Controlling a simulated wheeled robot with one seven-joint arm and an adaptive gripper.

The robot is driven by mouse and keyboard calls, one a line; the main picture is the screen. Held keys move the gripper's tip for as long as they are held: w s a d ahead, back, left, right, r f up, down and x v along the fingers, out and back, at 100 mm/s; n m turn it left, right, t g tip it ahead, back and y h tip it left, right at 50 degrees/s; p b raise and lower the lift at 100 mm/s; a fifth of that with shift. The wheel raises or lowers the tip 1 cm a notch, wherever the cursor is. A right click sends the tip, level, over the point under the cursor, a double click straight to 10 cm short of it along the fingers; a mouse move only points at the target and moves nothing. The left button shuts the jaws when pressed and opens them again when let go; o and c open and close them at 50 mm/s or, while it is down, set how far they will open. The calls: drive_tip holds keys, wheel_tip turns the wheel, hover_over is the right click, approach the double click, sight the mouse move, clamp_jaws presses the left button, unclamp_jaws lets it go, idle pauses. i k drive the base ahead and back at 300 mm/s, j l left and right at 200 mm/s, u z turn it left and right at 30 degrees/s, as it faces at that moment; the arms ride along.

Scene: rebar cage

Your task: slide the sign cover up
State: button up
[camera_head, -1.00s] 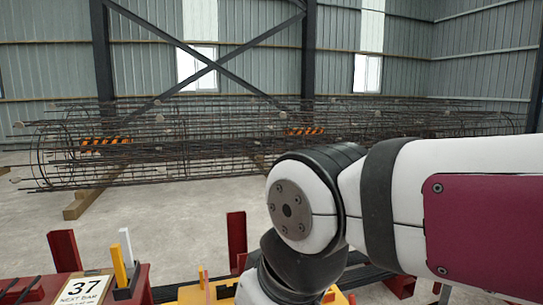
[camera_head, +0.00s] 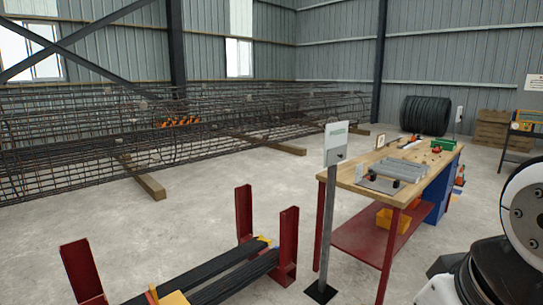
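A small white and grey sign (camera_head: 336,143) with a green strip along its top stands on a grey post (camera_head: 326,220) at the near left corner of a workbench. A small dark mark shows low on its face. I cannot tell at this size which part of it is a cover. Part of my arm shows at the right edge, well to the right of the sign. My gripper is out of view.
The wooden-topped workbench (camera_head: 405,160) with red legs holds trays and tools. Red uprights (camera_head: 288,240) with dark bars stand at the front. A long rebar cage (camera_head: 120,135) lies behind. Open concrete floor (camera_head: 215,190) lies between. A black coil (camera_head: 425,115) stands at the back.

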sight(338, 154)
drive_tip(key=z, duration=0.35)
drive_tip(key=i+l, duration=0.2)
drive_tip(key=i, duration=0.3)
drive_tip(key=i+l, duration=0.25)
drive_tip(key=i, duration=0.25)
drive_tip(key=i+l, duration=0.2)
drive_tip(key=i, duration=0.25)
drive_tip(key=i+l+z, duration=0.1)
drive_tip(key=i, duration=0.4)
drive_tip(key=i+l, duration=0.3)
drive_tip(key=i, duration=0.2)
